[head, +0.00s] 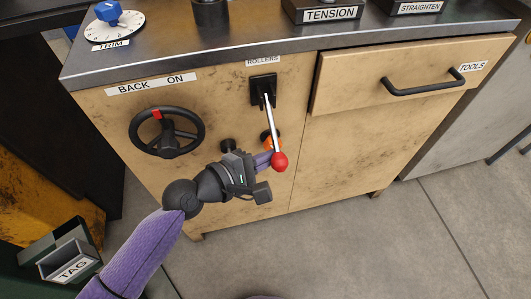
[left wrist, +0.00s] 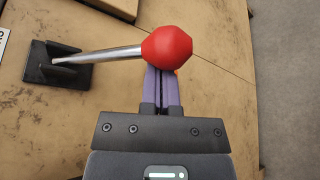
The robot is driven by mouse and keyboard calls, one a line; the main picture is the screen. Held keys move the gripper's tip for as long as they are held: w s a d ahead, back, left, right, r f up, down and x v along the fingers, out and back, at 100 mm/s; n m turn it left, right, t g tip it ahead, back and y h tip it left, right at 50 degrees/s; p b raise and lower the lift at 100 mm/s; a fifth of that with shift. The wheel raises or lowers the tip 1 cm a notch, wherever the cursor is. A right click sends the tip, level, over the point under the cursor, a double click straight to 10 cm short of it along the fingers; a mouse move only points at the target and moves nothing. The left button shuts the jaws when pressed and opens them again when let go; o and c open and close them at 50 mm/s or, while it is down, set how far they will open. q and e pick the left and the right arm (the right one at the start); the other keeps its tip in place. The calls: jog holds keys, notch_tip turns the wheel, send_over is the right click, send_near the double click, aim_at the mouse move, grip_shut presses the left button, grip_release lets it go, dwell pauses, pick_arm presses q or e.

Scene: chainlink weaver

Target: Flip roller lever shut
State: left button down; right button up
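The roller lever is a silver rod with a red ball knob (head: 279,161), under the ROLLERS label (head: 263,61). Its black mount (head: 263,90) is on the cabinet front, and the rod hangs down and outward from it. My left gripper (head: 264,160) is at the knob, its purple fingers just left of it in the head view. In the left wrist view the knob (left wrist: 166,46) covers the fingertips. The fingers (left wrist: 161,88) lie together with only a thin line between them, and nothing shows held. Whether they touch the knob I cannot tell. My right gripper is not in view.
A black handwheel (head: 167,132) with a red mark is left of the lever, under the BACK ON label (head: 151,84). A drawer (head: 340,85) with a black handle is at the right. An orange part (head: 268,143) shows behind the lever. Open floor lies in front.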

pick_arm(q)
notch_tip(320, 180, up, 12)
jog(key=s+n+g+h+p, duration=0.1)
jog(key=n+g+p, duration=0.5)
jog(key=p, duration=1.7)
jog(key=shift+s+d+r+n+g, duration=0.2)
jog(key=shift+s+d+n+g, duration=0.15)
jog(key=shift+n, duration=0.65)
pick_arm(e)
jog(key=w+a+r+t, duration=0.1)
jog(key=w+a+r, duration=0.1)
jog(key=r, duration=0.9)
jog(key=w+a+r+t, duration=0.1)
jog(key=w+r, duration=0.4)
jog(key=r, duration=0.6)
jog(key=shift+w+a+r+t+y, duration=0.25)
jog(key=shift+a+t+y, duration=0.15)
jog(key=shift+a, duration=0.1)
pick_arm(q)
jog(key=shift+a, duration=0.1)
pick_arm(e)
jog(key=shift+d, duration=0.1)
